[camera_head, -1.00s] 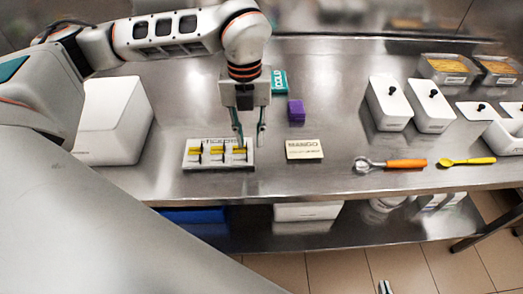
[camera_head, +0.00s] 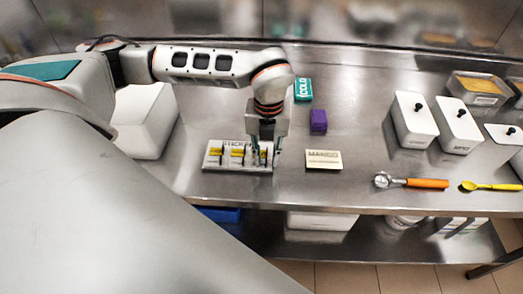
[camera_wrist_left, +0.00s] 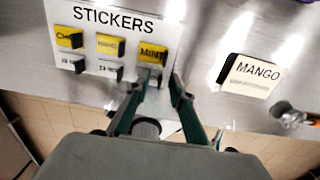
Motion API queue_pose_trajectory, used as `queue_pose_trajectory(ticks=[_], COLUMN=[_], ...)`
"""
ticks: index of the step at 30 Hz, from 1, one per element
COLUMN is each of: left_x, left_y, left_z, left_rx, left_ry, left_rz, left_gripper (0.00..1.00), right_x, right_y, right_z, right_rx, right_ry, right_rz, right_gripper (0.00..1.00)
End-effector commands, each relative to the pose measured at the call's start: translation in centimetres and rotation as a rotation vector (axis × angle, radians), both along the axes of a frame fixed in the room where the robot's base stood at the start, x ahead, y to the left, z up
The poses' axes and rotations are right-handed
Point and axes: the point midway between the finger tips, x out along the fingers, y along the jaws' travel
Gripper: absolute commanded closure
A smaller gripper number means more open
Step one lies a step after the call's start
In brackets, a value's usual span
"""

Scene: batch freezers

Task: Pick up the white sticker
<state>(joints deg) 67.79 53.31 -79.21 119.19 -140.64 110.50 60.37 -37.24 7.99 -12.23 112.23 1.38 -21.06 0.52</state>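The sticker holder (camera_head: 210,164) is a white block marked STICKERS near the table's front edge; it also shows in the left wrist view (camera_wrist_left: 108,12). Its upper row has yellow stickers, the right one reading MINT (camera_wrist_left: 152,53). Below is a row of white stickers, the left one (camera_wrist_left: 73,63) and middle one (camera_wrist_left: 108,70) in plain view. The right white sticker (camera_wrist_left: 149,75) is partly hidden by my left gripper (camera_wrist_left: 157,84). My left gripper (camera_head: 265,153) points down at the holder's right end, its fingers apart on either side of that sticker. My right gripper is not in view.
A MANGO card (camera_head: 323,160) lies right of the holder. Behind are a purple block (camera_head: 318,121) and teal COLD box (camera_head: 303,89). A scoop (camera_head: 425,183) and yellow spoon (camera_head: 490,186) lie right, before white lidded tubs (camera_head: 413,120). A white box (camera_head: 143,125) stands left.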

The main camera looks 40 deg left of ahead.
Motion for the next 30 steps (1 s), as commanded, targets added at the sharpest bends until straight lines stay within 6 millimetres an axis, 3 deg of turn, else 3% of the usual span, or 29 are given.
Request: queue_pose_trajectory(ticks=[2,6,21,26,30], left_x=[0.0,0.0,0.1,0.1,0.2], left_y=[0.0,0.0,0.0,0.0,0.0], left_z=[0.0,0.0,0.4,1.9,4.4], left_rx=[0.000,0.000,0.000,-0.001,-0.001], left_ry=[0.000,0.000,-0.001,-0.003,-0.008], left_rz=[0.000,0.000,0.000,-0.001,-0.001], left_gripper=[0.78,1.00,1.00,1.00,1.00], right_x=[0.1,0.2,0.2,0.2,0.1], right_y=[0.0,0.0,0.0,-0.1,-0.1], right_z=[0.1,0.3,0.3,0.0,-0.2], right_rx=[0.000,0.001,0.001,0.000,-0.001], right_ry=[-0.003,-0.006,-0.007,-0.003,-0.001], right_rz=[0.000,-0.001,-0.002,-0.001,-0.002], right_gripper=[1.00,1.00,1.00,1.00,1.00])
